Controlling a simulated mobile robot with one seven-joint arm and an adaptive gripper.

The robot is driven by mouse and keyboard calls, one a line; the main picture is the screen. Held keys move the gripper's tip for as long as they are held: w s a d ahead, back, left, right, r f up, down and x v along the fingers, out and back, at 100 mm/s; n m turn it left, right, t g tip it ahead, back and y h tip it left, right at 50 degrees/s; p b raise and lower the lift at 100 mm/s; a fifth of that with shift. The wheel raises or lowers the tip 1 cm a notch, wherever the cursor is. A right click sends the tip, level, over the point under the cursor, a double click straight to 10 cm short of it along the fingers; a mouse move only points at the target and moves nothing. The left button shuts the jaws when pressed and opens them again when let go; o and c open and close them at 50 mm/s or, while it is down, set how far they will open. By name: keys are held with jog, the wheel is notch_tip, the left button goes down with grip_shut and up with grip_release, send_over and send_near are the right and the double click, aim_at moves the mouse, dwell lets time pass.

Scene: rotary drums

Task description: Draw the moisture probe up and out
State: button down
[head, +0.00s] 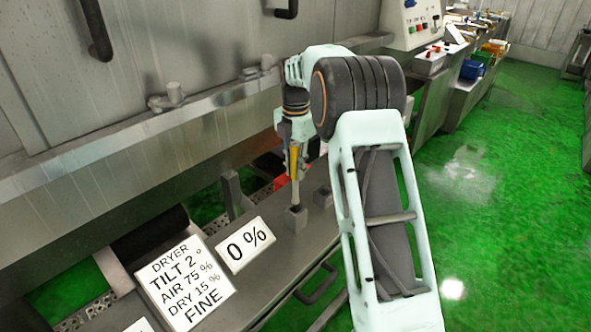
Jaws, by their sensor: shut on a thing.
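The moisture probe (293,163) shows as a yellow handle with a thin pale shaft below it, close to upright. My gripper (294,151) points down and is shut on the handle. The shaft's lower end meets a small grey block (296,219) on the metal ledge (275,254). I cannot tell how deep the shaft sits in the block. The fingers hide part of the handle.
A white "0 %" sign (246,246) and a dryer settings sign (185,284) stand left of the block. A second grey block (323,198) and a red object (280,183) are close by. Steel machine housing (150,70) rises behind. Green floor (480,200) is clear at right.

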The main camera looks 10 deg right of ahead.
aim_at(296, 144)
jog(key=shift+r+p, duration=2.95)
jog(key=shift+r, duration=2.45)
jog(key=shift+f, duration=0.1)
